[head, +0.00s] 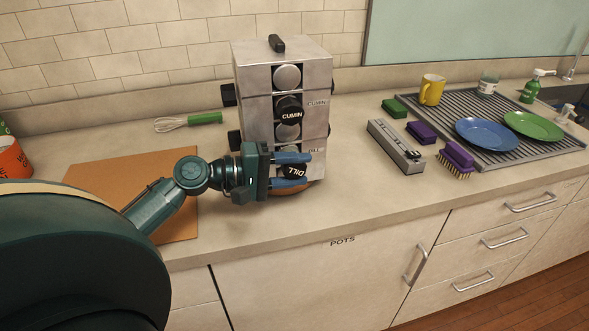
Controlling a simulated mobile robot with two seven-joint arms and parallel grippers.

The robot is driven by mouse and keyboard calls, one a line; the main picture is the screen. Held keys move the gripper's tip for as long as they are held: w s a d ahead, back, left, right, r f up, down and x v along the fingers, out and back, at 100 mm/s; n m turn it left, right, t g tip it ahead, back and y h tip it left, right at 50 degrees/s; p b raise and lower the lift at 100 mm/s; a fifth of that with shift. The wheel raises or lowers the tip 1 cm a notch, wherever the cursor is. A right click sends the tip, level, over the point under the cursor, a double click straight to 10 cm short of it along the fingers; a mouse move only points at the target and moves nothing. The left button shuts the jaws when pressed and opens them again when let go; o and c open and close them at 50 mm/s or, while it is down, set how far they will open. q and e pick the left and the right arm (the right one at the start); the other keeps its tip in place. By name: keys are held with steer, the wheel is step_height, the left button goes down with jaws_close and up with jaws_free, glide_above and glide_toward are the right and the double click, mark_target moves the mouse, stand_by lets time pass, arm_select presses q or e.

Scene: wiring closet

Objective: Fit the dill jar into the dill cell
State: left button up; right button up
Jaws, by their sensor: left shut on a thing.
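The spice rack (318,78) is a grey metal tower with a stack of front cells, standing on a round wooden base. The dill jar (293,172) shows its black lid, with DILL upside down, at the lower front of the rack. My left gripper (290,171) is shut on this jar, blue fingers above and below the lid. A label ending in LL (314,150) sits just above the upper finger, partly hidden. The fingers hide the dill cell's opening, so I cannot tell how far the jar is inside. My right gripper is out of view.
A cumin jar (290,107) sits in a cell higher up. Black knobs stick out of the rack's sides. A whisk (187,121) and a brown board (100,180) lie left. A metal box (395,145), brushes and a drying rack (470,105) are right. The counter between is clear.

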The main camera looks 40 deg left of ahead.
arm_select(q)
steer(key=shift+w+a+b, duration=0.35)
steer(key=shift+w+a, duration=0.05)
steer(key=shift+a, duration=0.2)
steer(key=shift+s+d+r, duration=0.1)
steer(key=shift+d, duration=0.05)
steer(key=shift+s+d+p, duration=0.2)
steer(key=shift+d+p, duration=0.15)
steer(key=shift+p, duration=0.1)
steer(key=o, duration=1.1)
steer(key=shift+v, duration=2.55)
steer(key=b+v, duration=0.2)
steer(key=v, duration=1.1)
steer(key=shift+s, duration=0.1)
